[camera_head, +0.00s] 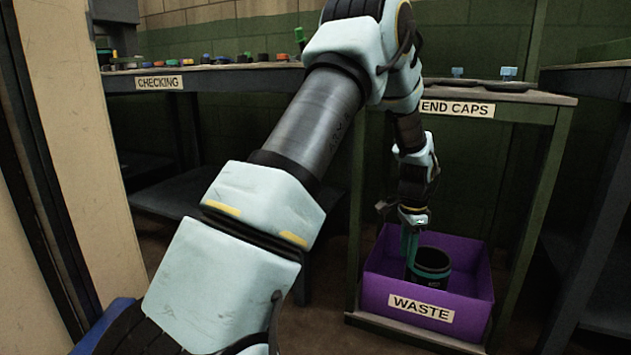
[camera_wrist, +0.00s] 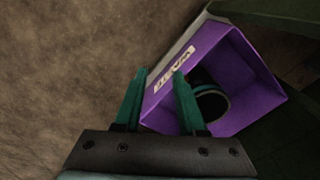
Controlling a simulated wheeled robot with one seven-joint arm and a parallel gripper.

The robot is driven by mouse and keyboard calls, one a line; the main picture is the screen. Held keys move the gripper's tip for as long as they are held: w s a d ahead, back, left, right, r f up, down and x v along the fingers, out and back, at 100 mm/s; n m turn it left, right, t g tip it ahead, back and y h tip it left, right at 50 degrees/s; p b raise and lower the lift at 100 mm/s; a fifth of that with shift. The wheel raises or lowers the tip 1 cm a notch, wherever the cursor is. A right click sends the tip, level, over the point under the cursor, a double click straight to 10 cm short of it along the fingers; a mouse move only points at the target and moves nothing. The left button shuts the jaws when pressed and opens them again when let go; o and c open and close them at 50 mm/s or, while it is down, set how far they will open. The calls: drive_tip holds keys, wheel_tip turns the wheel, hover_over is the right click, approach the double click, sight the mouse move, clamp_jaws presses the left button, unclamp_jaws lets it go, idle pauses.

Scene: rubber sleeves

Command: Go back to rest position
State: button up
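My gripper (camera_head: 408,248) points down over the purple bin labelled WASTE (camera_head: 474,318), at the end of my extended arm. A dark cylindrical rubber sleeve (camera_head: 434,266) with a green band is inside the bin. In the wrist view, my gripper's two teal fingers (camera_wrist: 160,78) are spread apart with nothing between them. The sleeve (camera_wrist: 212,106) lies within the purple bin (camera_wrist: 262,96), beyond and right of the fingers. In the head view the fingers overlap the sleeve's left side.
The END CAPS table (camera_head: 548,98) stands over the bin, its leg close on the right. The CHECKING table (camera_head: 215,72) with several small coloured parts is at the back left. A pale post (camera_head: 62,120) stands at the left. Brown floor is open left of the bin in the wrist view.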

drive_tip(key=s+a+r+n+p, duration=0.1)
drive_tip(key=s+a+r+n, duration=0.3)
drive_tip(key=a, duration=0.5)
drive_tip(key=s+a+r+n+p, duration=0.15)
drive_tip(key=a+r+n, duration=0.25)
drive_tip(key=a+r, duration=0.45)
drive_tip(key=s+a+r+n+t+p, duration=0.1)
drive_tip(key=s+a+r+n+p, duration=0.1)
drive_tip(key=s+a+n, duration=0.75)
wheel_tip(320, 180, up, 38)
drive_tip(key=s+a+m+p, duration=0.1)
drive_tip(key=a+m+p, duration=0.1)
drive_tip(key=p, duration=3.6)
drive_tip(key=shift+s+a, duration=0.2)
drive_tip(key=shift+a, duration=0.25)
